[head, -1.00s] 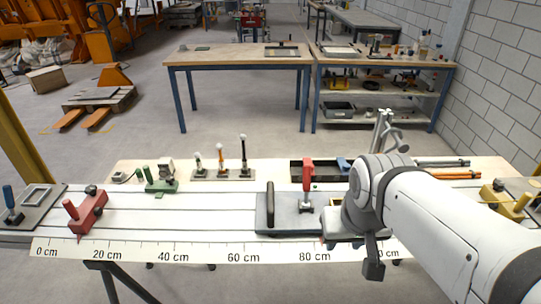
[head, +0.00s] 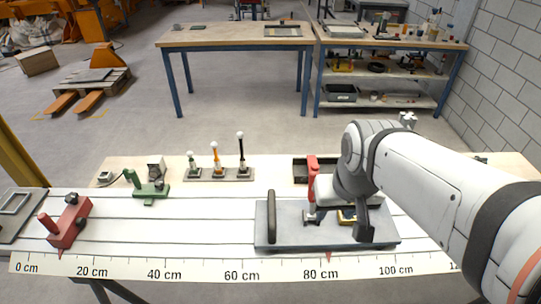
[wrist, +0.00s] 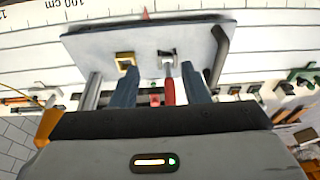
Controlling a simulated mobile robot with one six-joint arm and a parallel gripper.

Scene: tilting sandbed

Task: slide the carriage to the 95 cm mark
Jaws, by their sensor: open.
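The carriage is a grey plate (head: 290,232) on the white slotted bed, with a black bar handle (head: 271,216) at its left end and an upright red clamp lever (head: 312,168). Its red pointer (head: 328,256) stands just past the 80 cm mark of the scale (head: 203,275). The plate also shows in the wrist view (wrist: 90,42), upside down, with the pointer (wrist: 146,14) at its edge. My gripper (wrist: 156,72) is open above the plate, with the red lever (wrist: 169,92) seen between its fingers; contact cannot be told. My arm hides part of the plate's right side.
A red block (head: 66,225) with a peg sits near 10 cm. A green fixture (head: 151,188) and a rack of ball-topped pins (head: 217,172) stand behind the bed. A dark tray (head: 302,170) lies behind the carriage. My arm covers the bed to the right.

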